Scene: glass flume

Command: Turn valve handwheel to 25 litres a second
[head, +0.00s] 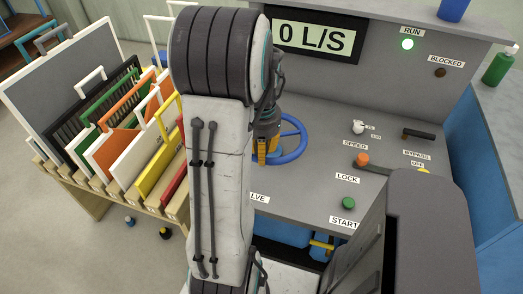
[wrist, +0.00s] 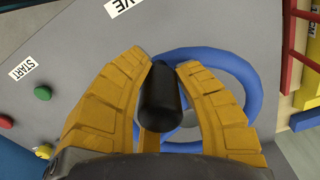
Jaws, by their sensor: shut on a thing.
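The blue valve handwheel (head: 293,140) stands on the grey console beside my arm in the head view, and my arm hides part of it. In the wrist view the handwheel (wrist: 240,75) has a black knob (wrist: 162,98) at its rim. My gripper (wrist: 164,62) has its yellow fingers on both sides of the black knob and is shut on it. In the head view my gripper (head: 264,151) is partly hidden behind my arm. The display (head: 314,37) reads "0 L/S" in the part that shows; its left side is hidden by my arm.
A rack of coloured panels (head: 112,165) stands left.

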